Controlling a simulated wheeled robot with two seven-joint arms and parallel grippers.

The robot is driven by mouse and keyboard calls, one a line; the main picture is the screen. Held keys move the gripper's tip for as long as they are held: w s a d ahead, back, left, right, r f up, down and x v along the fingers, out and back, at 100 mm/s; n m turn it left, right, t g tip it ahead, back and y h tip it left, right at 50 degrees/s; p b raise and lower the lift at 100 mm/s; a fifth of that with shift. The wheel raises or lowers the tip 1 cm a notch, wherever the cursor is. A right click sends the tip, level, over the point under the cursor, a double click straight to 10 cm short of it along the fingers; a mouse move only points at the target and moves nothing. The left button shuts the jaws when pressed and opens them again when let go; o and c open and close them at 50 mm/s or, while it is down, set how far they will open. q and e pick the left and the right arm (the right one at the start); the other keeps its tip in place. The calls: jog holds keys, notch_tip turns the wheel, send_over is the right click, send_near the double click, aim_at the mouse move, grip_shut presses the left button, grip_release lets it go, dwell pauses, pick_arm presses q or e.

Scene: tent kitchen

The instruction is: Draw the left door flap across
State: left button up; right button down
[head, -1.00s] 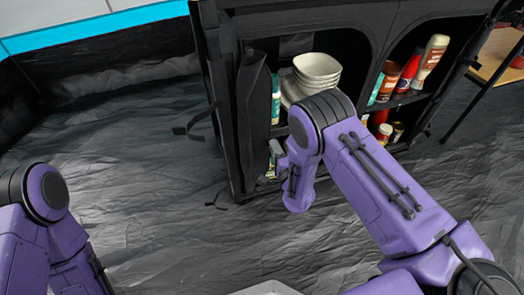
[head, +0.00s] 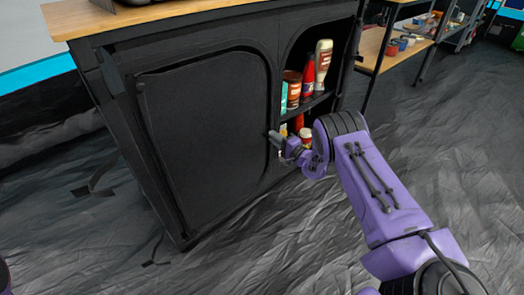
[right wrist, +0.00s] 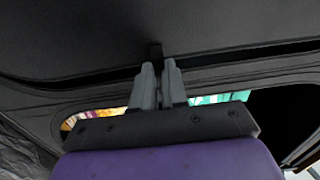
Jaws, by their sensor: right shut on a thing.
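The left door flap (head: 205,125) is a black fabric panel on the black cabinet. It lies spread across the left opening and hides the shelves behind it. My right gripper (head: 274,136) is at the flap's right edge, beside the middle post. In the right wrist view, the closed fingers of this gripper (right wrist: 158,66) meet a small dark tab (right wrist: 155,51) at the edge of the flap (right wrist: 85,30). My left gripper is out of view.
The right opening is uncovered and shows bottles (head: 323,68) and jars (head: 305,136) on shelves. The cabinet has a wooden top (head: 140,14). A wooden-shelved rack (head: 378,45) stands to the right. The crinkled grey floor (head: 250,245) in front is clear.

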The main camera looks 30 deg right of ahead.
jog(key=d, duration=0.3)
jog(key=shift+w+f+b, duration=0.15)
jog(key=shift+w+b, duration=0.1)
jog(key=shift+b, duration=0.05)
jog(key=shift+d+r, duration=0.2)
jog(key=c, duration=1.2)
grip_release()
jog(key=shift+d+f, duration=0.1)
jog(key=shift+d, duration=0.05)
jog(key=shift+o, duration=0.2)
jog(key=s+d+p, duration=0.1)
jog(key=s+p, duration=0.3)
jog(key=s, duration=0.6)
jog(key=shift+s+d, duration=0.15)
jog(key=shift+d, duration=0.25)
